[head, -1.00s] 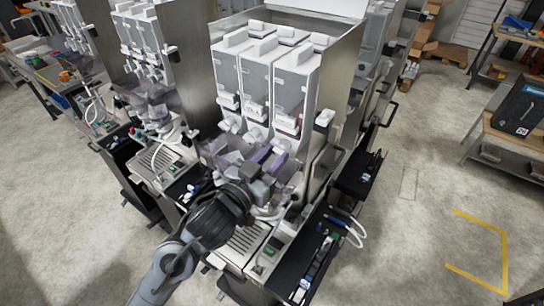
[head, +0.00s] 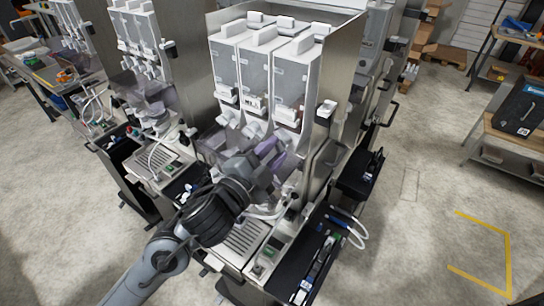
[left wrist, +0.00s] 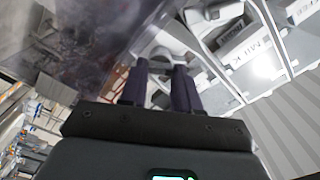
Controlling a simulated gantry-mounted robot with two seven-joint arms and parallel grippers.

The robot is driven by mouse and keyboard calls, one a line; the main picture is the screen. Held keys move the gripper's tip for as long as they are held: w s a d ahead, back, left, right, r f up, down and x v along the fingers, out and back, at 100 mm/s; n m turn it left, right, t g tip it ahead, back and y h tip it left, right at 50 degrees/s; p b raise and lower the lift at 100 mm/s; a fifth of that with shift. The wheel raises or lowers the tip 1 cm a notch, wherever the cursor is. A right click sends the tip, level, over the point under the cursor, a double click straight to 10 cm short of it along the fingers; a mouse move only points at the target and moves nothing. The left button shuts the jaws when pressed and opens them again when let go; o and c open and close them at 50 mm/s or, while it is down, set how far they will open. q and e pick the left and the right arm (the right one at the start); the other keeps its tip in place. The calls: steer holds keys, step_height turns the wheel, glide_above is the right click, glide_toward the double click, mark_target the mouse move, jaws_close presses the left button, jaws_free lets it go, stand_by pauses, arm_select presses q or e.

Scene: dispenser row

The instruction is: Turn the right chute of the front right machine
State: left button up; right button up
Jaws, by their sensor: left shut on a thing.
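The front right machine (head: 268,75) stands in the middle of the head view, with white canisters above small white chutes. Its left chute (head: 228,117) and middle chute (head: 253,129) are in plain sight. My left gripper (head: 273,151) reaches in below the right canister (head: 292,82), and its purple fingers cover most of the right chute. In the left wrist view my left gripper (left wrist: 160,72) has its two fingers on either side of a pale part, the right chute (left wrist: 160,57). The gripper is shut on it. How far the chute is turned is hard to tell. My right gripper is not in view.
A metal side panel (head: 338,75) bounds the machine on the right. A drip grille (head: 246,236) lies below my left arm. A black side tray (head: 312,262) with small items stands at the front right. A second machine (head: 140,45) is close on the left.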

arm_select(q)
steer(key=m+b, duration=0.1)
steer(key=m, duration=0.1)
steer(key=m+b, duration=0.1)
steer(key=shift+f+m, duration=0.2)
steer(key=shift+m, duration=0.2)
steer(key=m+b, duration=0.3)
steer(key=shift+m, duration=0.3)
steer(key=m+b, duration=0.3)
steer(key=m, duration=0.1)
steer(key=shift+f+b, duration=0.1)
steer(key=shift+b, duration=0.3)
steer(key=m+b, duration=0.3)
steer(key=m, duration=0.1)
steer(key=shift+a+m+b, duration=0.1)
steer(key=shift+m+b, duration=6.25)
steer(key=shift+m, duration=1.05)
steer(key=shift+r, duration=0.2)
